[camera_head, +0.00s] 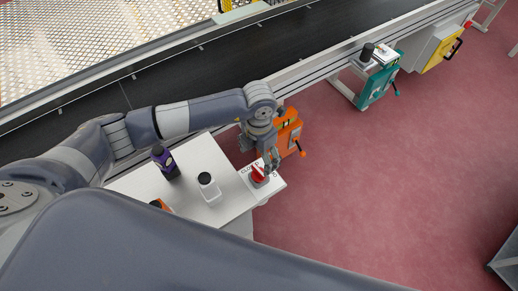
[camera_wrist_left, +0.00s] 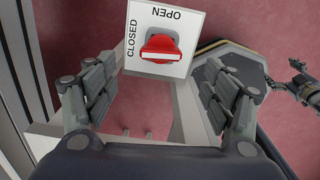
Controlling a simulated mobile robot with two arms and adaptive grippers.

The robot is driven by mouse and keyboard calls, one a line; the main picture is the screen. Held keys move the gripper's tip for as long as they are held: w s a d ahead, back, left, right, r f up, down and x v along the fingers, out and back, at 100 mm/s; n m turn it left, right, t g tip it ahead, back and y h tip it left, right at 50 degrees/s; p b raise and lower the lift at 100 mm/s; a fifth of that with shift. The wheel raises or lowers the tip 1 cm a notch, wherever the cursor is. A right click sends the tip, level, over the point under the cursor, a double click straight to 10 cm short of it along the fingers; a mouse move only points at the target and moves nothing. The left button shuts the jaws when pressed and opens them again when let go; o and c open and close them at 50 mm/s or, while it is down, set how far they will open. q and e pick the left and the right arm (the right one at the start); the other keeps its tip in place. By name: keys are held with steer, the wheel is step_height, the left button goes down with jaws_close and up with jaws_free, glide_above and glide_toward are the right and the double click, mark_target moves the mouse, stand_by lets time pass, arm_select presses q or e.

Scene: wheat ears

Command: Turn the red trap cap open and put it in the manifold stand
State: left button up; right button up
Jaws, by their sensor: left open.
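The red trap cap (camera_head: 258,176) sits on a white plate at the right end of the white table. In the left wrist view the red cap (camera_wrist_left: 158,48) has a pale bar across its front, and the plate (camera_wrist_left: 178,70) reads CLOSED at its left and OPEN along its top. My left gripper (camera_head: 267,161) is just above the cap. In the left wrist view the left gripper (camera_wrist_left: 157,92) is open and empty, with the cap ahead between its fingers, apart from them. A dark jointed part that looks like my right gripper (camera_wrist_left: 303,82) shows small at the right edge. I cannot make out which thing is the manifold stand.
The white table (camera_head: 225,212) holds a dark purple bottle (camera_head: 165,162) and a white bottle with a black cap (camera_head: 208,186). An orange unit (camera_head: 287,133) stands just behind the gripper. A conveyor (camera_head: 210,73) runs behind.

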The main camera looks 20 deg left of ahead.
mark_target(259, 170)
arm_select(q)
step_height(259, 170, down, 9)
steer(key=shift+s+f, duration=0.1)
steer(key=shift+s, duration=0.05)
stand_by(0.4)
steer(key=c, duration=1.5)
steer(key=shift+d+r+n+p, duration=0.1)
steer(key=shift+r+n+p, duration=0.1)
steer(key=shift+n+p, duration=0.7)
steer(key=n, duration=0.3)
steer(key=shift+p, duration=0.3)
steer(key=shift+f+n, duration=0.15)
steer(key=shift+n, duration=1.05)
